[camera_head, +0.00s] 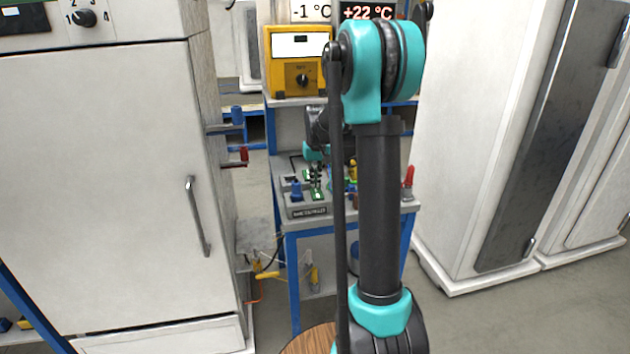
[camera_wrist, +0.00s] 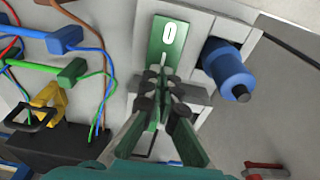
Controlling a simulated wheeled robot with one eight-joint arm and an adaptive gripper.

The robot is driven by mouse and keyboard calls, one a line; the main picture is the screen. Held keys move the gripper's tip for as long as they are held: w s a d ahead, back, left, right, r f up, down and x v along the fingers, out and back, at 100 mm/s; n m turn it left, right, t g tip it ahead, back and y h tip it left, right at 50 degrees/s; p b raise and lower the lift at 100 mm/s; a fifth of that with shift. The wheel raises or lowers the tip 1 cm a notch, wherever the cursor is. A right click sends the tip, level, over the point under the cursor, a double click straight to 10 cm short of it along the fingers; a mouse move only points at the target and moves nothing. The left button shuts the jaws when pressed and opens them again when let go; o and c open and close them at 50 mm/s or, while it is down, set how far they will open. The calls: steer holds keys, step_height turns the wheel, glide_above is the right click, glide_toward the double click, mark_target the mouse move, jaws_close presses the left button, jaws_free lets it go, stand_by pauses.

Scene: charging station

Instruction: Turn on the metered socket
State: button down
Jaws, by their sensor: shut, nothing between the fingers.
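The metered socket's switch looks to be the green rocker (camera_wrist: 168,36) in the wrist view, with a white 0 mark on its visible end. It sits in a light grey housing (camera_wrist: 202,22). My gripper (camera_wrist: 160,80) is shut and empty, with its fingertips over the middle of the rocker; I cannot tell whether they touch it. The fingers hide the rocker's other end. A blue plug (camera_wrist: 228,68) stands just right of the switch.
Blue, green and yellow connectors with wires (camera_wrist: 62,42) lie left of the switch. A yellow meter (camera_head: 298,60) stands on the shelf above. A red-handled tool (camera_head: 408,180) is at the bench's right. White cabinets (camera_head: 110,190) flank the bench; floor shows at right.

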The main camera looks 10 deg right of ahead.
steer(key=shift+w+f+g, duration=0.2)
steer(key=shift+f+g, duration=0.2)
steer(key=shift+g, duration=0.1)
steer(key=shift+s, duration=0.1)
steer(key=shift+s+r, duration=0.4)
steer(key=shift+s, duration=0.2)
step_height(320, 180, up, 14)
steer(key=w, duration=0.2)
stand_by(0.4)
steer(key=shift+s+f, duration=0.1)
steer(key=s+a+f+t, duration=0.1)
steer(key=s+f, duration=0.6)
steer(key=s, duration=0.4)
steer(key=s+a+f+t, duration=0.1)
steer(key=s+f, duration=0.6)
steer(key=s, duration=0.4)
steer(key=s+a+f+t, duration=0.1)
steer(key=s+f, duration=0.6)
steer(key=s, duration=0.5)
steer(key=shift+f+t, duration=0.2)
steer(key=shift+t, duration=0.1)
